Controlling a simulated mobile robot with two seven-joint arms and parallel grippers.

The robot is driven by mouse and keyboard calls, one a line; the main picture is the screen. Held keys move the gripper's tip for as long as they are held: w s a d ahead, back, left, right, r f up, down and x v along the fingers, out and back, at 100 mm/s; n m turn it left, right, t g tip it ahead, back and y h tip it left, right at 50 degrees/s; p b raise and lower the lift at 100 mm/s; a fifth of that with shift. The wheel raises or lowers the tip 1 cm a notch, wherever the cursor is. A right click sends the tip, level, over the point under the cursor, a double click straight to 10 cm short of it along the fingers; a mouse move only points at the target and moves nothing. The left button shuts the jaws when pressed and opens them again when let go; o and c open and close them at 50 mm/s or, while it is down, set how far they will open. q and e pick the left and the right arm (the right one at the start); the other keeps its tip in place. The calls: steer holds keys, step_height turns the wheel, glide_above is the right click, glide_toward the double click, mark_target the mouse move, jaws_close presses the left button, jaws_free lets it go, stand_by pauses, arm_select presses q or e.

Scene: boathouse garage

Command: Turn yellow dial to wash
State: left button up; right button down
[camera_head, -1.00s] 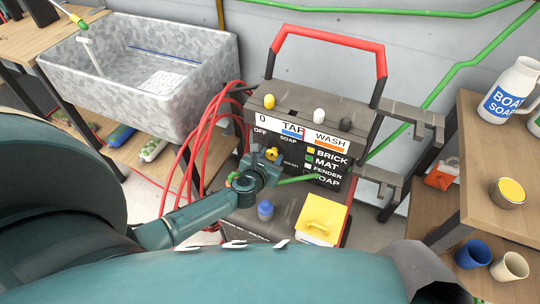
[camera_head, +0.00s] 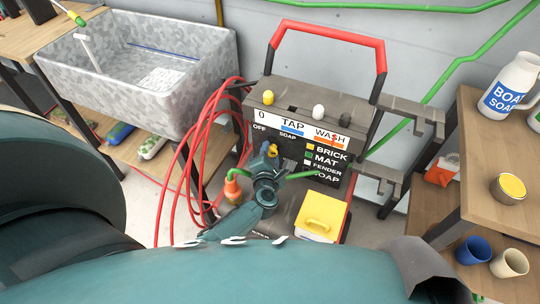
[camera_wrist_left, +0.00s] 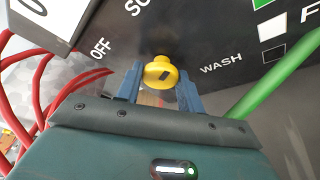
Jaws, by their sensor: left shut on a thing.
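The yellow dial (camera_wrist_left: 160,73) is on the dark front panel of the machine (camera_wrist_left: 210,35). In the left wrist view it sits between the two blue fingers of my left gripper (camera_wrist_left: 160,84), which is shut on it. A short dark mark shows slanted on the dial's face. The OFF label (camera_wrist_left: 101,48) is to its left and the WASH label (camera_wrist_left: 221,63) to its right; the SOAP label above is partly cut off. In the head view my left gripper (camera_head: 270,153) reaches the panel and mostly covers the dial. My right gripper is not in view.
Red hoses (camera_head: 183,165) loop left of the machine, beside a grey sink (camera_head: 150,65). A green hose (camera_head: 365,172) leaves the panel at right. A yellow box (camera_head: 320,215) and an orange bottle-like thing (camera_head: 232,187) stand close to my wrist. A wooden shelf (camera_head: 480,140) is at right.

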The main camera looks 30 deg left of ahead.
arm_select(q)
steer(key=shift+f+m, duration=0.1)
steer(key=shift+m, duration=0.3)
stand_by(0.3)
steer(key=o, duration=0.9)
steer(key=shift+o, duration=0.2)
